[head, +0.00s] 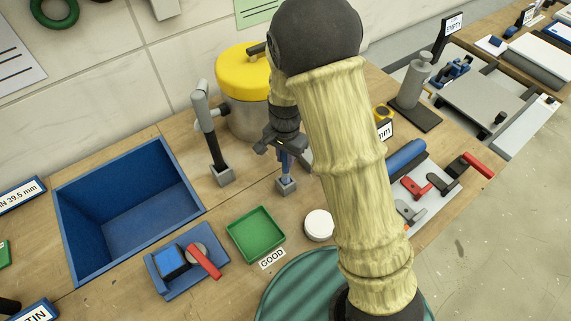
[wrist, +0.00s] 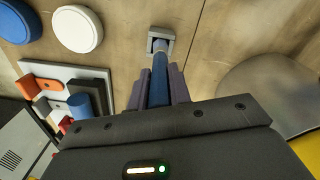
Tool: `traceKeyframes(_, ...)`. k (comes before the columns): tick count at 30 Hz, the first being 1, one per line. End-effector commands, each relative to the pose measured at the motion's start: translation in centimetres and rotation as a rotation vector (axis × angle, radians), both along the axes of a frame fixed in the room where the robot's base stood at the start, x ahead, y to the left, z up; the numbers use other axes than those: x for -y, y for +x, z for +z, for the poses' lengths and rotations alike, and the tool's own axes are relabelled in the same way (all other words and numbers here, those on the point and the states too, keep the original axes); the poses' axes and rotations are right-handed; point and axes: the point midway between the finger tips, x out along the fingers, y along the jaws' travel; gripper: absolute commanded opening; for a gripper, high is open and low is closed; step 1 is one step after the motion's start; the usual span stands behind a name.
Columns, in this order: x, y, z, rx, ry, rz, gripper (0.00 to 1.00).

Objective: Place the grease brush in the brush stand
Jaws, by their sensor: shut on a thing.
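The grease brush, with a blue handle (head: 286,161), is upright between the fingers of my gripper (head: 282,145). The brush stand (head: 286,186) is a small grey square holder on the wooden bench, directly below the gripper. In the wrist view, my gripper (wrist: 158,88) is shut on the blue brush handle (wrist: 159,80), and the brush's lower end meets the opening of the grey stand (wrist: 168,40). The lower end appears to be within the stand's opening; how deep it sits is hidden.
A yellow-lidded pot (head: 243,75) is behind. A green tray (head: 256,235), a white round lid (head: 319,225) and a blue bin (head: 130,205) are nearby. Clamps lie on a plate at right.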

Motion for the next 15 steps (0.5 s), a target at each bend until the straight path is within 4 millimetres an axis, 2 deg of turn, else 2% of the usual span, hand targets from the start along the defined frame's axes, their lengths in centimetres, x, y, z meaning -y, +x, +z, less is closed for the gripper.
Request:
traceKeyframes(10,0.1,-0.1,-3.7,-0.004,-0.001,-0.001,0.0)
traceKeyframes(15,0.0,0.0,-4.1,0.0,0.0,0.0,0.0)
